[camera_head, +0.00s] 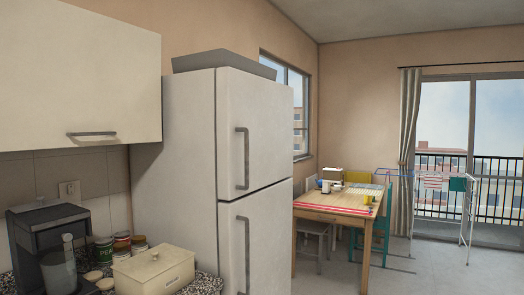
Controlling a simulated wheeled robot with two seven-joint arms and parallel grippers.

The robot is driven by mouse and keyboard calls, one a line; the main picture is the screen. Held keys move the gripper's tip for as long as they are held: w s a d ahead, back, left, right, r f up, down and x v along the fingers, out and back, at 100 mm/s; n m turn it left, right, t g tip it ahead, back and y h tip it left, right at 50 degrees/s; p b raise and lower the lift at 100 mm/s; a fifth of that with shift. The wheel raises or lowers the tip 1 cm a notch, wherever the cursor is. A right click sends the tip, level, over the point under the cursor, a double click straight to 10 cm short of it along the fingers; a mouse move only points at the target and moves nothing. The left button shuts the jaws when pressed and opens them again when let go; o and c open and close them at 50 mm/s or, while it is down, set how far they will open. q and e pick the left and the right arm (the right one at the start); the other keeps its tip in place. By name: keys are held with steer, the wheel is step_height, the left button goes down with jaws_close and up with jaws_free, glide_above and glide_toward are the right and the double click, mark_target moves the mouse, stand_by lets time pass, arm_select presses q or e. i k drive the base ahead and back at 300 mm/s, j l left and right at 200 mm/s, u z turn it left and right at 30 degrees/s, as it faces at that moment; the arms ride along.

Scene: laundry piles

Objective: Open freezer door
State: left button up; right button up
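A tall white fridge-freezer (176,170) stands left of the middle in the head view. Its upper door (265,130) looks shut and has a vertical grey bar handle (242,158) near its left edge. Its lower door (270,235) also looks shut and has a similar handle (243,255) that runs down near the bottom of the picture. The frame does not label which door is the freezer. Neither of my grippers shows in this view.
A counter at the lower left holds a coffee machine (48,248), several jars and a cream box (153,271). A cream wall cabinet (80,75) hangs above. A wooden table (335,202) with chairs stands right of the fridge. Open floor (425,275) lies at the lower right.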

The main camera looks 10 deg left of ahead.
mark_target(254, 114)
steer(key=i+j+z, duration=0.2)
steer(key=i, duration=0.35)
steer(key=i+j+z, duration=0.1)
steer(key=i+z, duration=0.15)
steer(key=i, duration=0.3)
